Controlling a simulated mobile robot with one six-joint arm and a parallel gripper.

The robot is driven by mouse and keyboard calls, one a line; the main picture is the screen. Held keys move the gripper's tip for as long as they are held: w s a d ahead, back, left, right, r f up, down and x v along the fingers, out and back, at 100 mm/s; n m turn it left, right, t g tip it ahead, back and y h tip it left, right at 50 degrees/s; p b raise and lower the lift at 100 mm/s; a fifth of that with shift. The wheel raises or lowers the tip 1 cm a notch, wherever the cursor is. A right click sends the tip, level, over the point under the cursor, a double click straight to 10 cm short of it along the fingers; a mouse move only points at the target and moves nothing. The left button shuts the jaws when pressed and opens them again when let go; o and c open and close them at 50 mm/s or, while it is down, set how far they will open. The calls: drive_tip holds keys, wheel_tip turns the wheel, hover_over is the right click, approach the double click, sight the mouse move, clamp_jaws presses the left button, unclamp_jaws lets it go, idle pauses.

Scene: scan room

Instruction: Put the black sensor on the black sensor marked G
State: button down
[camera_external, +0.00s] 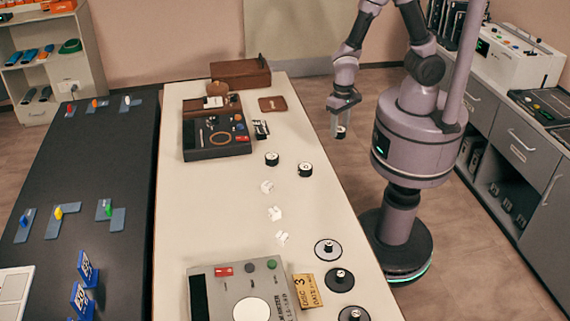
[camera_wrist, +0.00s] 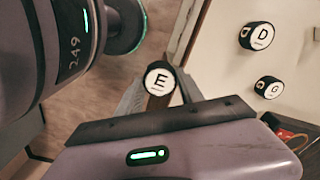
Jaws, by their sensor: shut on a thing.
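My gripper (camera_external: 341,118) is shut on a black sensor with a white face marked E (camera_wrist: 160,81). This sensor also shows small below the fingers in the external view (camera_external: 341,132). The gripper is raised, to the right of the table's right edge in the picture. The black sensor marked G (camera_wrist: 269,87) stands on the white table, apart from the gripper; in the external view it appears to be the left one of the pair (camera_external: 272,159). The sensor marked D (camera_wrist: 257,36) stands beside it and appears to be the right one (camera_external: 305,169).
Behind the sensors is a dark tray (camera_external: 218,152) of small parts. In front lie several white pieces (camera_external: 267,186), several discs with black knobs (camera_external: 328,249) and a grey device (camera_external: 207,285).

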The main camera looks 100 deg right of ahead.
drive_tip(key=w+a+r+p, duration=0.2)
drive_tip(key=w+r+p, duration=0.1)
drive_tip(key=w, duration=0.5)
drive_tip(key=b, duration=0.2)
hover_over(272, 156)
wheel_tip(272, 156, down, 2)
drive_tip(key=shift+s+d+f+n, duration=0.1)
drive_tip(key=shift+s+n, duration=0.05)
drive_tip(key=shift+n, duration=0.25)
drive_tip(key=shift+w+f, duration=0.2)
drive_tip(key=shift+f+b, duration=0.5)
drive_tip(key=shift+f, duration=1)
drive_tip(key=shift+f, duration=0.15)
drive_tip(key=c, duration=0.7)
unclamp_jaws()
drive_tip(key=shift+c, duration=0.2)
